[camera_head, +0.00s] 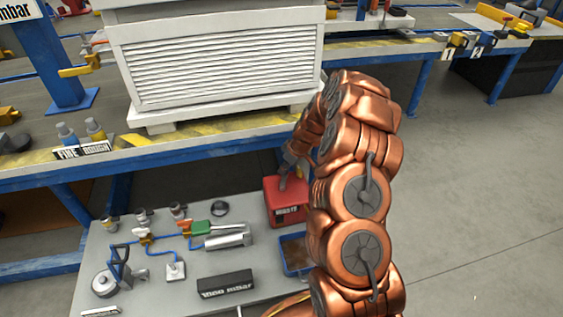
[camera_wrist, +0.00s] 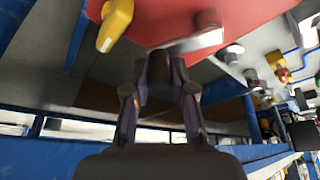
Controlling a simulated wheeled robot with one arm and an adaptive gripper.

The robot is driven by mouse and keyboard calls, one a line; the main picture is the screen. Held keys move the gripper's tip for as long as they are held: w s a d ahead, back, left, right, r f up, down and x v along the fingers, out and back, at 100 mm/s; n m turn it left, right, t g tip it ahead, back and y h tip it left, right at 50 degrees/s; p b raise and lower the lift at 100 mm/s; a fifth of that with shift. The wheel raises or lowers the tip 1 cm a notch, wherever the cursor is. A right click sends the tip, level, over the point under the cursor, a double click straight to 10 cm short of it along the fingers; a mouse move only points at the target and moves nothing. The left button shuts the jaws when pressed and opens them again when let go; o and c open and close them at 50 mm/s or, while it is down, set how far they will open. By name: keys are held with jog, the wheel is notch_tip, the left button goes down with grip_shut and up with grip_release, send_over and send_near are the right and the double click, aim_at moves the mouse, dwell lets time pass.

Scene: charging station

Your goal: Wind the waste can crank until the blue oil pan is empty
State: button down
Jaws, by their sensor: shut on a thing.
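The red waste can (camera_head: 284,207), with a label on its front, stands on the grey lower board. It fills the top of the wrist view (camera_wrist: 165,22). The blue oil pan (camera_head: 287,262) sits just in front of it, partly hidden by my arm; its visible inside looks brown. My gripper (camera_head: 291,172) is at the top of the can. In the wrist view my gripper (camera_wrist: 159,82) is shut on a dark knob at the end of the thin crank (camera_wrist: 190,43) on the can.
A yellow spout-like part (camera_wrist: 115,24) sticks out from the can beside the crank. A blue-framed bench (camera_head: 170,160) with a white louvred box (camera_head: 215,60) stands close behind. Left on the board are a silver cylinder (camera_head: 228,237), a gauge and hoses. Open floor lies right.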

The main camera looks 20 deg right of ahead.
jog(key=m+p, duration=0.1)
jog(key=s+d+m+h+p, duration=0.1)
jog(key=m+p, duration=0.1)
jog(key=shift+r, duration=0.15)
jog(key=shift+s+d+p, duration=0.1)
jog(key=shift+p, duration=0.25)
jog(key=shift+f+m, duration=0.2)
jog(key=shift+m, duration=0.1)
jog(key=c, duration=0.9)
grip_release()
jog(key=shift+c, duration=0.2)
jog(key=shift+r, duration=0.1)
jog(key=v, duration=0.8)
jog(key=shift+s, duration=0.2)
